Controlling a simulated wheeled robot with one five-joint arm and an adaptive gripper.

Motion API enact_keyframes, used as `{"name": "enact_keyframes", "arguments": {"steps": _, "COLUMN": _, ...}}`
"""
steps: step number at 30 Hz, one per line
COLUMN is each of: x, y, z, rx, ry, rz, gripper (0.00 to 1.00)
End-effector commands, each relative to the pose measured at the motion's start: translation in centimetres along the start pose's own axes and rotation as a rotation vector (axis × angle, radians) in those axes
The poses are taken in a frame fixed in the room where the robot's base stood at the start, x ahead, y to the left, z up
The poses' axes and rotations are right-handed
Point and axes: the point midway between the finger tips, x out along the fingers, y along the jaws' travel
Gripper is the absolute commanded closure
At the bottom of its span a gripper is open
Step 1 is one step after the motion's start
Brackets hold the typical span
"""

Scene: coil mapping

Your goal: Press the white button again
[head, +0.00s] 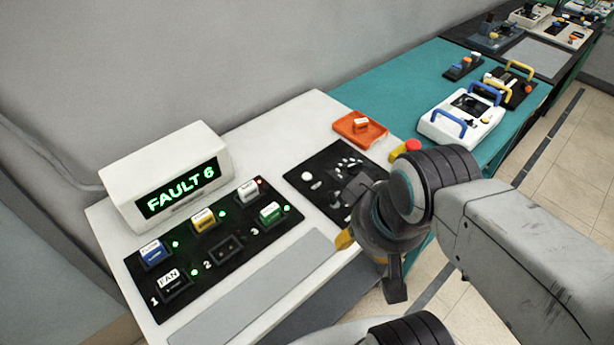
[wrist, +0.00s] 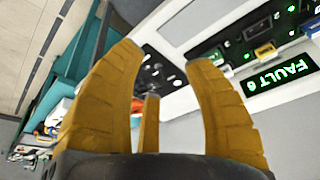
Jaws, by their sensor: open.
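A round white button (head: 306,176) sits at the left of a small black control panel (head: 300,184), which also carries a dial ring of white marks. My gripper (head: 369,262) hangs above the near side of that panel, its fingers spread and empty, apart from the button. The arm hides the panel's right part. In the wrist view my gripper's yellow fingers (wrist: 167,65) are spread with nothing between them; part of the black panel (wrist: 150,58) shows beyond them. The white display box (head: 160,160) reads FAULT 6 in green, also seen in the wrist view (wrist: 280,82).
A black socket board (head: 215,262) holds blue, yellow, white and green plugs and one marked FAN; the light by the white plug is red, several others green. An orange tray (head: 345,130) and a red stop button (head: 412,146) stand behind. The grey strip in front is clear.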

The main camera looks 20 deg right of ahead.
Motion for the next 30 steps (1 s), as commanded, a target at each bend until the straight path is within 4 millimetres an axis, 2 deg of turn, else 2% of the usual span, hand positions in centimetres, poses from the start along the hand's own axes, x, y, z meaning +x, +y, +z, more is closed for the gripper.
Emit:
{"name": "enact_keyframes", "arguments": {"steps": 2, "x": 0.00, "y": 0.00, "z": 0.00, "rx": 0.000, "ry": 0.000, "rz": 0.000, "gripper": 0.62}}
{"name": "enact_keyframes", "arguments": {"steps": 15, "x": 0.00, "y": 0.00, "z": 0.00, "rx": 0.000, "ry": 0.000, "rz": 0.000, "gripper": 1.00}}
{"name": "enact_keyframes", "arguments": {"steps": 30, "x": 0.00, "y": 0.00, "z": 0.00, "rx": 0.000, "ry": 0.000, "rz": 0.000, "gripper": 1.00}}
